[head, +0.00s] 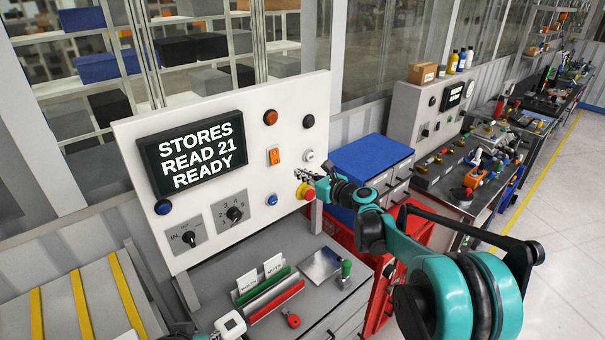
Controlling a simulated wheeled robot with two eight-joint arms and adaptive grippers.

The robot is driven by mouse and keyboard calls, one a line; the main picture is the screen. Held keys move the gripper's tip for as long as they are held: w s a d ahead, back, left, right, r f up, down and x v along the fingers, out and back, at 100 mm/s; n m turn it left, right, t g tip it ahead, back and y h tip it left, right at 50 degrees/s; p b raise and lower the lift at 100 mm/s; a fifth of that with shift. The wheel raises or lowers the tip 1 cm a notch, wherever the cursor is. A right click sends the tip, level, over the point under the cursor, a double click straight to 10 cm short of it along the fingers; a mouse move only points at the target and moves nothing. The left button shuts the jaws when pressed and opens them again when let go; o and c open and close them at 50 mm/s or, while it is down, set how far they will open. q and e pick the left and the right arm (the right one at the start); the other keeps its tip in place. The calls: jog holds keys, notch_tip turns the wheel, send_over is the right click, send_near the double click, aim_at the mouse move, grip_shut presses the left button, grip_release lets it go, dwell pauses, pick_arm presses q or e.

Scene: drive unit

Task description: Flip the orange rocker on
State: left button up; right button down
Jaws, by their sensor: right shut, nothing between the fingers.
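The orange rocker (273,156) sits on the upright white panel, in the column right of the screen, below a red-orange round button. It is small, and which way it is tipped cannot be told. My right gripper (303,175) is shut and empty, just in front of the panel, to the right of and below the rocker, apart from it. Its fingertips are beside a red and yellow mushroom button (306,192), partly in front of it; contact cannot be told.
Below is a grey bench with card holders (262,284) and a green-handled stamp (345,269). A blue-topped cabinet (372,158) stands right.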

aim_at(276, 163)
jog(key=p+x, duration=0.2)
jog(key=x, duration=0.8)
jog(key=shift+w+a, duration=0.2)
jog(key=shift+w+a+f+b, duration=0.2)
jog(key=shift+w+f+b, duration=0.1)
jog(key=shift+b, duration=0.35)
jog(key=shift+d, duration=0.1)
